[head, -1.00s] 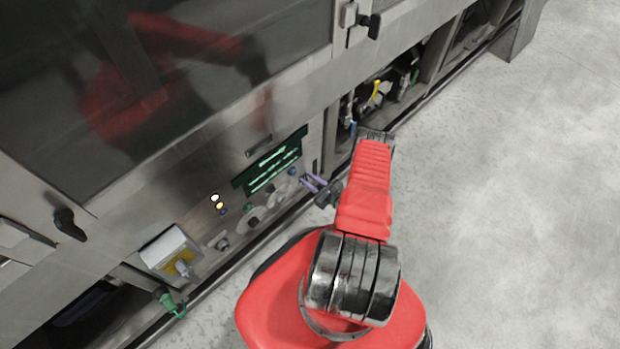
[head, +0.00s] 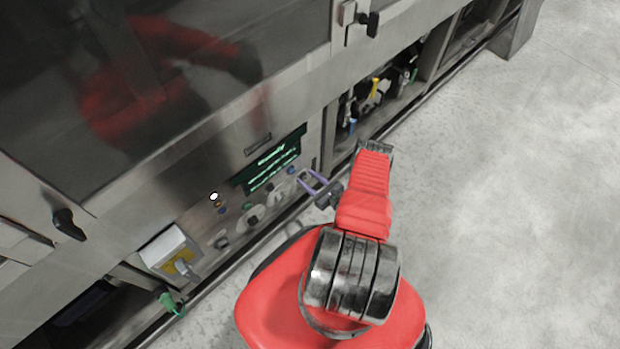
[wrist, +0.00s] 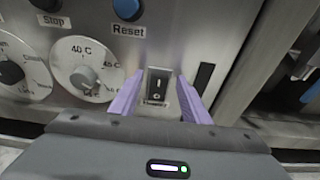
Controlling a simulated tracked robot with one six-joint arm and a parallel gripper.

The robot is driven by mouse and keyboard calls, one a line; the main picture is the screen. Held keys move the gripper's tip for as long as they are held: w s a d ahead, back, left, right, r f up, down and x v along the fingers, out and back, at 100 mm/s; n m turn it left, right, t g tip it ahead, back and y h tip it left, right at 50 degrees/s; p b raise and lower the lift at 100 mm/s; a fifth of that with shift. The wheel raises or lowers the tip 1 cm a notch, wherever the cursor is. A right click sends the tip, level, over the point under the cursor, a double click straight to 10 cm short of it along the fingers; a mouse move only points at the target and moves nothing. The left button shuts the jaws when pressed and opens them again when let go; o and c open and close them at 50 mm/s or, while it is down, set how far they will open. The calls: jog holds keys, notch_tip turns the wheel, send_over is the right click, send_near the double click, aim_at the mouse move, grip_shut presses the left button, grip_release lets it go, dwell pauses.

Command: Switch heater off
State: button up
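A black rocker switch (wrist: 158,86) with a line mark above and a round mark below sits on the steel panel in the wrist view. The label under it is partly hidden and too blurred to read. I cannot tell for sure which half is pressed in. My gripper (wrist: 160,82) has two purple fingers, spread apart on either side of the switch, with nothing held between them. I cannot tell whether they touch the panel. The gripper (head: 312,181) also shows in the head view, at the right end of the control panel.
Left of the switch are a temperature dial (wrist: 86,78), another dial (wrist: 14,72), a blue Reset button (wrist: 127,9) and a Stop button (wrist: 46,4). A lit green display (head: 272,166) and a white lamp (head: 214,196) are on the panel. Floor at right is clear.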

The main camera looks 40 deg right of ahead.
jog(key=s+r, duration=0.2)
jog(key=s, duration=1.1)
jog(key=shift+s+d+r, duration=0.15)
jog(key=shift+s, duration=0.15)
dwell(0.4)
jog(key=r+g, duration=0.1)
jog(key=w+r, duration=0.1)
jog(key=r+g, duration=0.1)
jog(key=shift+w+r+g, duration=0.25)
jog(key=shift+g, duration=0.05)
dwell(0.3)
jog(key=shift+w, duration=0.15)
jog(key=shift+x, duration=6.8)
